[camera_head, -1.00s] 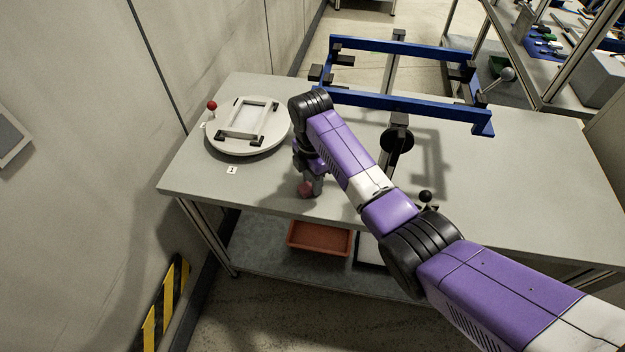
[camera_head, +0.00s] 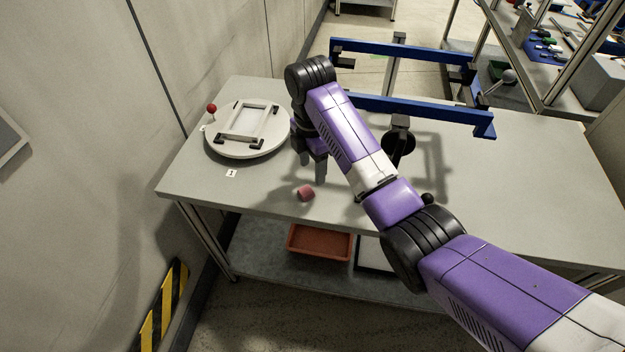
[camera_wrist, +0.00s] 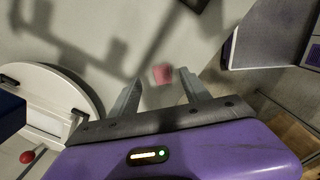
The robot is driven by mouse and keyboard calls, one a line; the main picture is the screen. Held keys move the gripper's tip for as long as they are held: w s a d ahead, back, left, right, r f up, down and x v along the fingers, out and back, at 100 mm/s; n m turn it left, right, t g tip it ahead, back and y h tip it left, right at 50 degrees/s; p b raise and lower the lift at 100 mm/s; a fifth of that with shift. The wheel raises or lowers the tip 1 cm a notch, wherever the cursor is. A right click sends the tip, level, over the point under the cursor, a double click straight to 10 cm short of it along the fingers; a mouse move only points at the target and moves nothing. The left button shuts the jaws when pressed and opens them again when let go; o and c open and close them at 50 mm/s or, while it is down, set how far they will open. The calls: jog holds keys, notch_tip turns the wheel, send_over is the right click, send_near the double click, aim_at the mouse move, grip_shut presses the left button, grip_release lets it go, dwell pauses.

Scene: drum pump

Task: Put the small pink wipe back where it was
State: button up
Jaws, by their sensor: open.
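The small pink wipe (camera_head: 306,193) lies on the grey table near its front edge, apart from the gripper. It also shows in the wrist view (camera_wrist: 162,74), framed between the two fingers. My gripper (camera_head: 313,168) is open and empty, pointing down above the table just behind the wipe in the head view. In the wrist view, the spread fingers of my gripper (camera_wrist: 158,88) show with nothing between them but the wipe beyond.
A round white turntable (camera_head: 248,147) with a frame and a red-knobbed lever (camera_head: 211,108) stands at the table's left. A blue rail fixture (camera_head: 420,108) stands at the back. An orange tray (camera_head: 320,242) sits on the lower shelf. The table's front-left surface (camera_head: 200,180) is mostly clear.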

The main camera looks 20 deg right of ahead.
jog(key=shift+a+r+p, duration=0.1)
jog(key=shift+r+p, duration=0.85)
jog(key=shift+r, duration=1.45)
